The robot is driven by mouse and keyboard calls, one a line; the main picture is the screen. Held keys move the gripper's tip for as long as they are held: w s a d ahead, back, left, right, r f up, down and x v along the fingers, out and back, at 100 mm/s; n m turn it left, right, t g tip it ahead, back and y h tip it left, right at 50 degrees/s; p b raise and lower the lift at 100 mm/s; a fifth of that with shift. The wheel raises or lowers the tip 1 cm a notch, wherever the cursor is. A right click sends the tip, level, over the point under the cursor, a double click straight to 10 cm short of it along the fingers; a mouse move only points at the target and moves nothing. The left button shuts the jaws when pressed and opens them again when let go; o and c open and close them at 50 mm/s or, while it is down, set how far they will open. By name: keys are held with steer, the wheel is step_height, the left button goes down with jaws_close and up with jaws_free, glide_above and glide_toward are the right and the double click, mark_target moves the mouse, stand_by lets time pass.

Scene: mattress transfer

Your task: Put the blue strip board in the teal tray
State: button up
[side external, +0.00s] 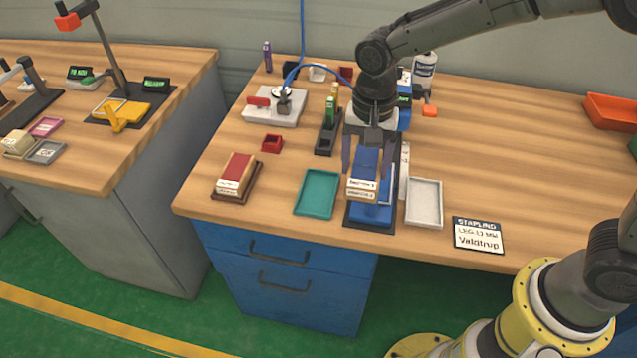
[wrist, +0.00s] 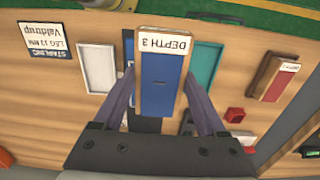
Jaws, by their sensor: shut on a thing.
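The blue strip board (side external: 365,164) is a pale wooden block with a blue top strip and a white end label; the label reads "DEPTH 3" in the wrist view (wrist: 158,84). My gripper (side external: 367,158) is shut on it, one purple-grey finger along each long side; the fingers also show in the wrist view (wrist: 160,92). The board is over a dark stand with a blue bed (side external: 371,214); the gap beneath is hard to judge. The teal tray (side external: 317,194) lies empty just left of that stand; it shows right of the board in the wrist view (wrist: 203,66).
A red strip board (side external: 238,170) sits on a brown base at left. A grey-white tray (side external: 424,203) lies right of the stand, beside a sign card (side external: 478,235). A small red box (side external: 272,143) and a green-capped holder (side external: 328,130) stand behind the teal tray.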

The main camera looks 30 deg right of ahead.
steer(key=w+a+f, duration=0.1)
steer(key=w+f, duration=0.1)
steer(key=w, duration=0.1)
steer(key=w+a+f, duration=0.1)
steer(key=w+f, duration=0.2)
steer(key=w+a+f, duration=0.1)
steer(key=w+f, duration=0.1)
steer(key=w, duration=0.1)
steer(key=shift+w+a+f, duration=0.1)
steer(key=shift+a+f, duration=0.1)
steer(key=shift+a, duration=0.1)
steer(key=shift+w+a+f, duration=0.15)
steer(key=shift+w+f, duration=0.3)
steer(key=shift+f, duration=1.6)
steer(key=shift+f, duration=0.15)
steer(key=o, duration=1.5)
steer(key=shift+o, duration=0.2)
